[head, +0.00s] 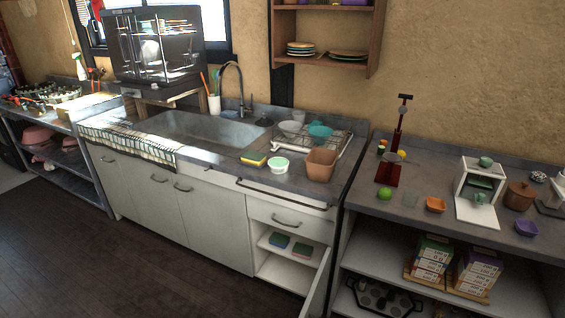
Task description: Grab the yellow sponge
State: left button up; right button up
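A yellow sponge (253,158) with a dark underside lies on the grey counter (225,171), in front of the sink's right end. It sits just left of a small white tub (278,165) with a green top. More sponges, one dark teal (279,240) and one with green and red (302,250), lie on a shelf inside the open cabinet below; whether they have any yellow is too small to tell. Neither of my grippers shows in the head view.
A terracotta square pot (320,165) stands right of the tub. A rack (327,141) with bowls is behind it, and the sink (200,130) lies to the left. A cabinet door (318,285) hangs open below. Dark floor (140,255) in front is clear.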

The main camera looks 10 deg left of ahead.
aim_at(257, 158)
jog(key=i+j+z, duration=0.1)
jog(key=j+z, duration=0.2)
jog(key=z, duration=0.2)
jog(key=i+j+z, duration=0.1)
jog(key=j+z, duration=0.2)
jog(key=z, duration=0.2)
jog(key=j+z, duration=0.4)
jog(key=j, duration=1.05)
jog(key=k+j+z, duration=0.1)
jog(key=j, duration=0.4)
jog(key=k+j, duration=0.1)
jog(key=j, duration=0.4)
jog(key=j+z, duration=0.1)
jog(key=j, duration=0.4)
